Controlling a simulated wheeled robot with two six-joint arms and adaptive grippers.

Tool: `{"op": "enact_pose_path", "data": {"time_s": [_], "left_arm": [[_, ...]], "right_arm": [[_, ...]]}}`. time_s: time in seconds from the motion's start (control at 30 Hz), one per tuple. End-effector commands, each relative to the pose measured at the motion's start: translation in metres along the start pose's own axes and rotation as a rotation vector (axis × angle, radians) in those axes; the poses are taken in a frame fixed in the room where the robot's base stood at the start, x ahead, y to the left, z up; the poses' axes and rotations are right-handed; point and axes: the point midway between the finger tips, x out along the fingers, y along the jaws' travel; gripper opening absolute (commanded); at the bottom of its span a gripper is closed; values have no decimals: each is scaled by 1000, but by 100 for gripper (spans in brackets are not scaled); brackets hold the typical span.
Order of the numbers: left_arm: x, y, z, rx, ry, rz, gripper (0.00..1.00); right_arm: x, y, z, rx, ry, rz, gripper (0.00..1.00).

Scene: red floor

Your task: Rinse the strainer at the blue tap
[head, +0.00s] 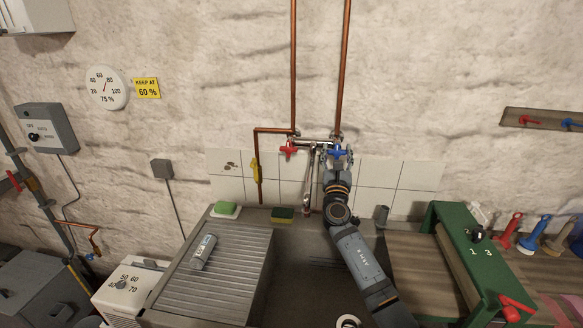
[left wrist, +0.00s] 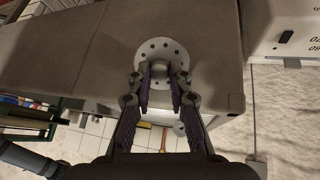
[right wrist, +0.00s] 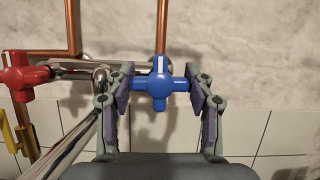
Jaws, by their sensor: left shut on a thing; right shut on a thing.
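The blue tap (head: 339,152) is on the wall pipework at the right of the mixer. My right gripper (right wrist: 160,86) is shut on its blue cross handle (right wrist: 158,84), one finger on each side; in the head view my wrist partly covers the tap. The strainer (left wrist: 150,51) is a round pale disc with holes and a central knob. My left gripper (left wrist: 160,72) is shut on the knob. The left gripper cannot be made out in the head view. The metal spout (head: 308,185) hangs beside my right arm; I can make out no water stream.
A red tap (head: 289,148) is left of the blue one. A ribbed draining board (head: 225,275) holds a grey cylinder (head: 203,252). A green soap (head: 226,208) and a sponge (head: 283,215) lie on the back ledge. A green frame (head: 452,225) stands at right.

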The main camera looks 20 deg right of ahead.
Motion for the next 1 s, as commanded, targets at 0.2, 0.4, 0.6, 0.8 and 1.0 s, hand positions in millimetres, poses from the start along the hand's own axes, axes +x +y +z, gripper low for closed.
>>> {"op": "enact_pose_path", "data": {"time_s": [0.2, 0.4, 0.6, 0.8, 1.0], "left_arm": [[4, -1, 2, 0, 1, 0, 0], [4, -1, 2, 0, 1, 0, 0], [4, -1, 2, 0, 1, 0, 0], [4, -1, 2, 0, 1, 0, 0], [4, -1, 2, 0, 1, 0, 0]], "right_arm": [[0, 0, -1, 53, 3, -20, 22], [0, 0, -1, 51, 4, -19, 62], [0, 0, -1, 50, 3, -19, 77], [0, 0, 0, 49, 2, -19, 77], [-23, 1, -2, 49, 4, -17, 77]]}}
